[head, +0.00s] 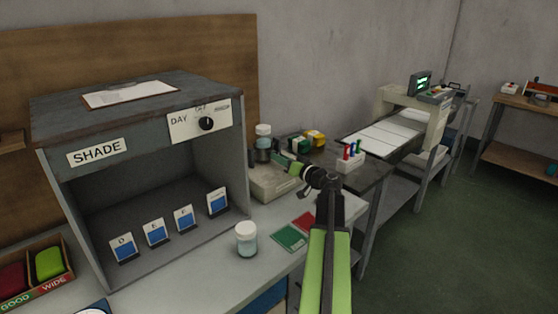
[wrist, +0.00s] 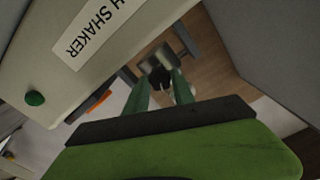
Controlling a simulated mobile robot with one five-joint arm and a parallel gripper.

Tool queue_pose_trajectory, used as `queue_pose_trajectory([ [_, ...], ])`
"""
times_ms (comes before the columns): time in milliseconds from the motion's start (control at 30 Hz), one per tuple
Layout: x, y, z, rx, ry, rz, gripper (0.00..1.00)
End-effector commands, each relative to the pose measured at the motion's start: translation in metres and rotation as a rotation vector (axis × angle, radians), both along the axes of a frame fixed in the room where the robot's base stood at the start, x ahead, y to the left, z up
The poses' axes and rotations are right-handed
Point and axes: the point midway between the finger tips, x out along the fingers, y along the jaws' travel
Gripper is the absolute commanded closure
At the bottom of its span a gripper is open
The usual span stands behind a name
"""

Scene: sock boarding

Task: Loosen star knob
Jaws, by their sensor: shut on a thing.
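The star knob (wrist: 160,76) shows in the wrist view as a small dark shape between my two green fingertips; its outline is blurred. My gripper (wrist: 160,84) is shut on it. In the head view my gripper (head: 279,157) reaches left to the clamp side of the beige shaker (head: 268,187), and the knob cannot be made out there. A white-lidded jar (head: 263,131) stands upright in the dark holder above the shaker. In the wrist view the shaker body (wrist: 52,62) shows part of its label and a green button (wrist: 34,98).
A grey shade box (head: 92,172) stands left of the shaker. Another jar (head: 247,240) and red and green cards (head: 290,237) are on the bench in front. Green and yellow items (head: 314,137) lie behind my gripper. A white rack of coloured tools (head: 350,162) stands to the right.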

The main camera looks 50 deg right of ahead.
Motion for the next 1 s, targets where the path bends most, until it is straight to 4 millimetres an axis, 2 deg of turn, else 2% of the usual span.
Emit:
queue_pose_trajectory([
  [400, 0.0005, -0.0007, 0.0005, -0.201, 0.013, -0.002, 1.0],
  [1000, 0.0007, -0.0004, 0.0005, -0.234, 0.016, -0.002, 1.0],
])
